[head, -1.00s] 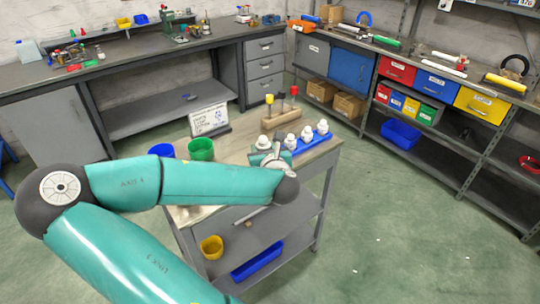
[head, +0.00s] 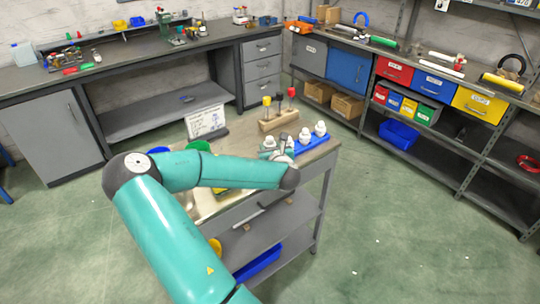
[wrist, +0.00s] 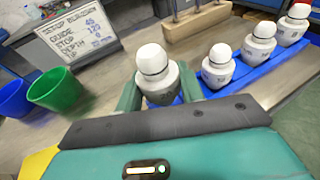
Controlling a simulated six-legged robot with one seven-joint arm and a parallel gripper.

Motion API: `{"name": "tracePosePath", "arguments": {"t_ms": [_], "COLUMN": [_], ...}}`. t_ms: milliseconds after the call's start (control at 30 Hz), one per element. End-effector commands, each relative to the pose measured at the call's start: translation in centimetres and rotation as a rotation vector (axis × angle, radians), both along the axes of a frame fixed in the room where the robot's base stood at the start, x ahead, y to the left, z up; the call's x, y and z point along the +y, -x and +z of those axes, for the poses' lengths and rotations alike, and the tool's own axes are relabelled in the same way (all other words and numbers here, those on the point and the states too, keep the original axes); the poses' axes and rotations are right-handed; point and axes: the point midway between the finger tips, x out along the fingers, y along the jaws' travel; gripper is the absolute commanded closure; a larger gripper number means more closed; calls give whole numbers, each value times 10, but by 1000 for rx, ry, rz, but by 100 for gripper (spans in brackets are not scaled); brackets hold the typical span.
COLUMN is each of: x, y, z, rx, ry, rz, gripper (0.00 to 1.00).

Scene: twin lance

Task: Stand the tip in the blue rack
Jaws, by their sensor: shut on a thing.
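My gripper (wrist: 158,92) is shut on a white tip (wrist: 152,60) with a rounded cap and a dark ring round its neck. The held tip looks roughly upright at the near left end of the blue rack (wrist: 245,75). I cannot tell whether its foot is inside the rack or above it; the gripper body hides it. Several similar white tips stand in a row along the rack to the right. In the head view, the blue rack (head: 318,145) lies on the cart top, and my gripper (head: 280,152) is at its left end, partly hidden by my arm.
A wooden block (head: 281,121) with coloured-topped pegs stands behind the rack. A green cup (wrist: 55,90), a blue cup (wrist: 15,99) and a written sign (wrist: 75,38) are to the left. Cart top (wrist: 105,88) between cups and gripper is bare.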

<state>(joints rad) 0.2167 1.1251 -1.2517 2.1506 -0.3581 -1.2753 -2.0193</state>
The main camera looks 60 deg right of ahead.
Motion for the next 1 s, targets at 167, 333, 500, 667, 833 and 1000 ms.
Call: {"name": "tracePosePath", "arguments": {"t_ms": [167,333,500,667,833,1000], "x": [-11,-10,-10,-9,-9,-9], "y": [-4,-4,-4,-4,-4,-4], "z": [-13,-39,-42,-43,-45,-45], "rx": [0,1,-1,0,0,0], "ry": [-1,-2,0,0,0,0], "rz": [1,1,2,2,1,1], "gripper": [93,93,93,93,46,40]}}
